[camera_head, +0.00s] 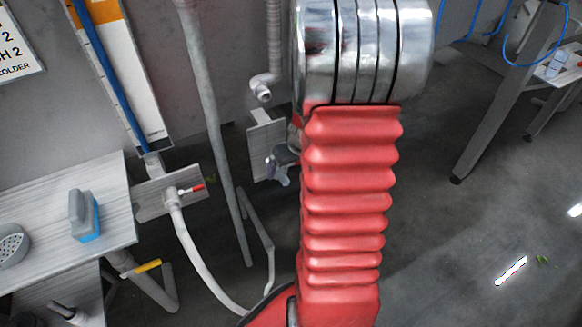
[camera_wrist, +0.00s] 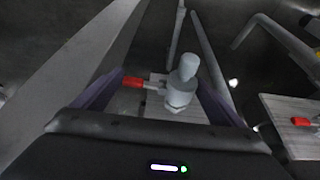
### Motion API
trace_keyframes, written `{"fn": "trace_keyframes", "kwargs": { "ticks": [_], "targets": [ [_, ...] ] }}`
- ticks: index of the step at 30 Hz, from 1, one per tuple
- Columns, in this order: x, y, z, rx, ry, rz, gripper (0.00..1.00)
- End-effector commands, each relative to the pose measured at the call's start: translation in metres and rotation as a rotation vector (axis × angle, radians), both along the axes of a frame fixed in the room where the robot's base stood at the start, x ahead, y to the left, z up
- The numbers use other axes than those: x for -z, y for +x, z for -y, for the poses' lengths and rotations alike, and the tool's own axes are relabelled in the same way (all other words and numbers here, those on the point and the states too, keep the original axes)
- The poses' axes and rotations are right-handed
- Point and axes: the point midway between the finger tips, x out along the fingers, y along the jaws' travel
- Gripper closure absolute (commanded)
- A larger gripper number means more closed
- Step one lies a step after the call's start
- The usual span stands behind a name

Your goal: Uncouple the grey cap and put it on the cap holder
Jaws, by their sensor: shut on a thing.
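The grey cap (camera_wrist: 186,68), with a rounded knob on it, shows between my fingers in the wrist view. My gripper (camera_wrist: 160,78) has two purple fingers and is shut on the cap. The cap is in line with a fitting that has a red lever (camera_wrist: 133,82), in front of a light plate (camera_wrist: 186,115). I cannot tell whether it is coupled to this fitting. In the head view, my red-sleeved arm hides my gripper; a grey fitting (camera_head: 282,164) shows just left of the arm, by an upright plate (camera_head: 258,150). I cannot pick out the cap holder.
At left in the head view, a second plate (camera_head: 150,203) carries a red-lever valve (camera_head: 190,189) with a pale hose (camera_head: 190,245). A bench (camera_head: 118,190) holds a grey and blue block (camera_head: 84,214). Upright pipes (camera_head: 205,90) stand close by. Floor at right is mostly clear.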

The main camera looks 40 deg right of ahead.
Motion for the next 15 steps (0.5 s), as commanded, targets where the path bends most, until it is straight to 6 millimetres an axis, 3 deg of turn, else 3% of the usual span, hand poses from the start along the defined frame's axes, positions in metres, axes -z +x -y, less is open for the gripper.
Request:
{"fn": "trace_keyframes", "kwargs": {
  "ticks": [15],
  "targets": [
    [-0.0002, 0.0091, 0.0030, 0.000, 0.000, 0.000, 0.55]
  ]
}}
